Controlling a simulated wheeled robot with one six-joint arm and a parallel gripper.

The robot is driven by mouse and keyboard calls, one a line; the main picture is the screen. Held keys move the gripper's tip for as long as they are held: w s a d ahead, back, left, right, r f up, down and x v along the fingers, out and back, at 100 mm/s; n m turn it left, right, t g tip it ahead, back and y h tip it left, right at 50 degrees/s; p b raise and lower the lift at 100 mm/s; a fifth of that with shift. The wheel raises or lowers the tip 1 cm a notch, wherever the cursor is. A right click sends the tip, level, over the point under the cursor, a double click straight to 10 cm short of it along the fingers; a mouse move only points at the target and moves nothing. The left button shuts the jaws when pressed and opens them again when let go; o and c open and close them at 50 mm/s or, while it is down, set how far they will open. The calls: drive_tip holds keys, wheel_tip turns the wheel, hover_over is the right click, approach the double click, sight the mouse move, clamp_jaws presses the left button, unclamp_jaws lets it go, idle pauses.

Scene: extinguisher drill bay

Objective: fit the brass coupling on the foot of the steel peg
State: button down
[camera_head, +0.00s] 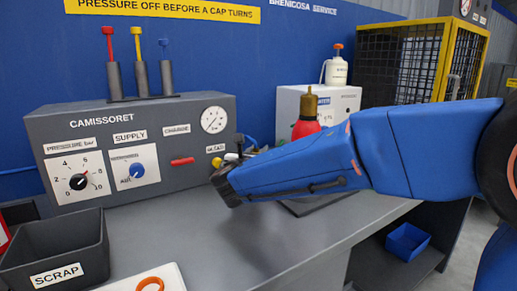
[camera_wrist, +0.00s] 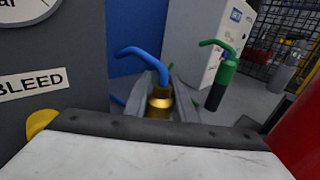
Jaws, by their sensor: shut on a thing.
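The brass coupling (camera_wrist: 160,103) is a small, shiny, stepped ring in the middle of the wrist view. My gripper (camera_wrist: 160,92) is shut on it, with a grey finger on either side. In the head view my gripper (camera_head: 225,184) is in front of the right end of the grey panel box, above the bench; the coupling is hidden there. A blue hooked hose (camera_wrist: 149,62) shows just behind the coupling; I cannot tell whether they touch. I cannot make out the steel peg in either view.
The grey panel box (camera_head: 140,190) stands close left of my gripper, with its yellow knob (camera_wrist: 40,122). A red extinguisher (camera_head: 304,129) stands behind my arm. A scrap bin (camera_head: 85,240) is at the front left. The bench (camera_head: 290,240) has free room in front.

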drive_tip(key=shift+f, duration=2.25)
drive_tip(key=shift+f, duration=0.1)
drive_tip(key=c, duration=1.4)
unclamp_jaws()
drive_tip(key=s+a, duration=0.1)
drive_tip(key=s, duration=0.4)
drive_tip(key=s+a, duration=0.1)
drive_tip(key=s, duration=0.5)
drive_tip(key=s+a, duration=0.1)
drive_tip(key=s, duration=0.5)
drive_tip(key=shift+s+r, duration=0.1)
drive_tip(key=shift+r, duration=0.3)
